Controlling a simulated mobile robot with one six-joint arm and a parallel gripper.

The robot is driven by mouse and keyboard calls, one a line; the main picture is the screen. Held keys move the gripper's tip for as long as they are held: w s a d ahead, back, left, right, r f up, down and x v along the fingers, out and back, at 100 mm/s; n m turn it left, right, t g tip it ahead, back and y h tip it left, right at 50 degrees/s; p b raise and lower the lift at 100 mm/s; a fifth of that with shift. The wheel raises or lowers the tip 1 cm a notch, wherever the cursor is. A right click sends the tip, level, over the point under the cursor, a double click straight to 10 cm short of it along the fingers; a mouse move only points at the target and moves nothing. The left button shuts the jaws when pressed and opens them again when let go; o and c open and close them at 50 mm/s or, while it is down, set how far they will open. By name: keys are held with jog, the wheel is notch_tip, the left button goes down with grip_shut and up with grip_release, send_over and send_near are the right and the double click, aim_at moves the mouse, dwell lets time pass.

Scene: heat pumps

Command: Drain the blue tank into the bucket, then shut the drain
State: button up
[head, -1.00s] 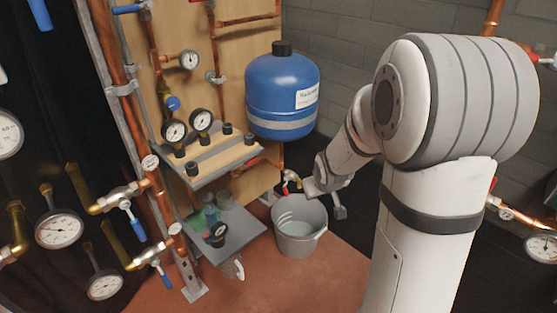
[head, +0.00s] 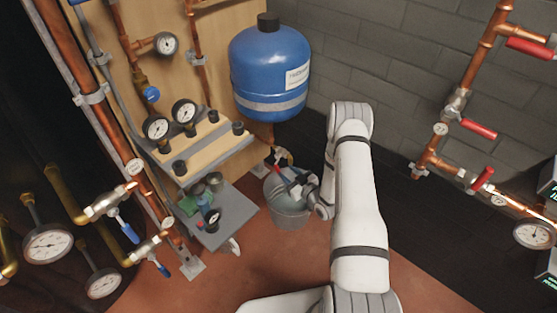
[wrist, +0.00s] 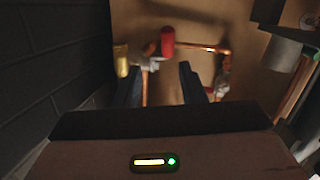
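The blue tank (head: 270,72) hangs on the wooden panel in the head view. The grey bucket (head: 289,219) stands on the floor below it, its inside partly hidden by my arm. My gripper (head: 284,176) is above the bucket, close to the drain fitting (head: 283,155) under the tank. In the wrist view, my gripper (wrist: 160,82) is open, its two dark fingers apart and nothing clearly held between them. A red handle (wrist: 168,40) and a brass fitting (wrist: 121,60) on copper pipe show just beyond the fingers. I cannot tell whether water is flowing or in the bucket.
A wooden shelf with gauges (head: 212,145) and a lower grey shelf with small jars (head: 230,215) stand left of the bucket. Copper pipes with red handles (head: 478,129) run along the right wall. The reddish floor (head: 245,275) in front is clear.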

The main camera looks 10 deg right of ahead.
aim_at(277, 168)
jog(key=shift+t+y, duration=0.4)
jog(key=shift+t, duration=0.1)
jog(key=w+a, duration=0.1)
jog(key=w, duration=0.1)
jog(key=w+a+f+b, duration=0.1)
jog(key=w+a, duration=0.2)
jog(key=shift+w+f+b, duration=0.25)
jog(key=shift+w+b, duration=0.1)
jog(key=shift+c, duration=0.3)
grip_shut()
